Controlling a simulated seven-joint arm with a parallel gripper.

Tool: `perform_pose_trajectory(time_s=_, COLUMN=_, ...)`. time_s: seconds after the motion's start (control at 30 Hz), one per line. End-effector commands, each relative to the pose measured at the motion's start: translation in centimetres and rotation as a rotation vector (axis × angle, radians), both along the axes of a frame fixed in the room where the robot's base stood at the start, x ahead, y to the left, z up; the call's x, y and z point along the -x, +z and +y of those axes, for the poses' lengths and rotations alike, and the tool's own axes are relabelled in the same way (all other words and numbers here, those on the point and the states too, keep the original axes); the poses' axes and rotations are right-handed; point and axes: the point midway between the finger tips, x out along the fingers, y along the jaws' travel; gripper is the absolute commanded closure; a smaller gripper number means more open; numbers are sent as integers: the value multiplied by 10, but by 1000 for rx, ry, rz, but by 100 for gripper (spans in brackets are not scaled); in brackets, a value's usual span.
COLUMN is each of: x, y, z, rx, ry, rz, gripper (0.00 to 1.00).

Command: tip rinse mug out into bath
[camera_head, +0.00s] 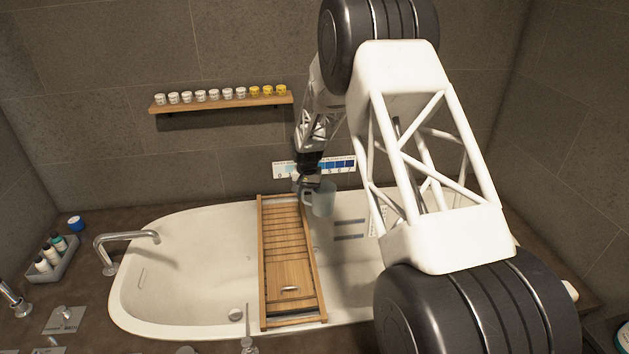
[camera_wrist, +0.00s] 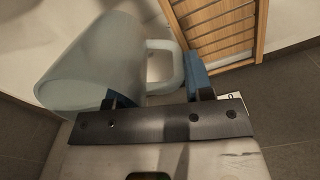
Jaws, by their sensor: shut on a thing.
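The rinse mug (camera_head: 323,199) is a translucent pale blue-grey cup with a handle. In the head view it hangs above the bath (camera_head: 190,250), just right of the wooden bath tray. My gripper (camera_head: 309,184) is at its left side. In the wrist view the mug (camera_wrist: 92,66) looks tilted, with its handle between the blue fingertips of my gripper (camera_wrist: 155,92), which is shut on it. I cannot see whether the mug holds any water.
The slatted wooden tray (camera_head: 290,276) spans the bath. A chrome spout (camera_head: 125,236) reaches over the left rim. A shelf of small jars (camera_head: 222,101) and a blue-scaled strip (camera_head: 340,165) are on the back wall. A bottle caddy (camera_head: 57,258) stands at left.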

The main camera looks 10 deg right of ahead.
Motion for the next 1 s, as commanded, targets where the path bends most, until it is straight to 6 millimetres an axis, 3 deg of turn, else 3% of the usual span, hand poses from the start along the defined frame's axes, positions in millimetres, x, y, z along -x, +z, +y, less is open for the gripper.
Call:
perform_pose_trajectory(time_s=0.5, x=65, y=-30, z=138, rx=11, ry=3, rz=5, gripper=91)
perform_pose_trajectory(time_s=0.8, x=113, y=-48, z=208, rx=17, ry=4, rz=5, gripper=91)
perform_pose_trajectory(time_s=1.0, x=144, y=-57, z=245, rx=21, ry=3, rz=6, gripper=91)
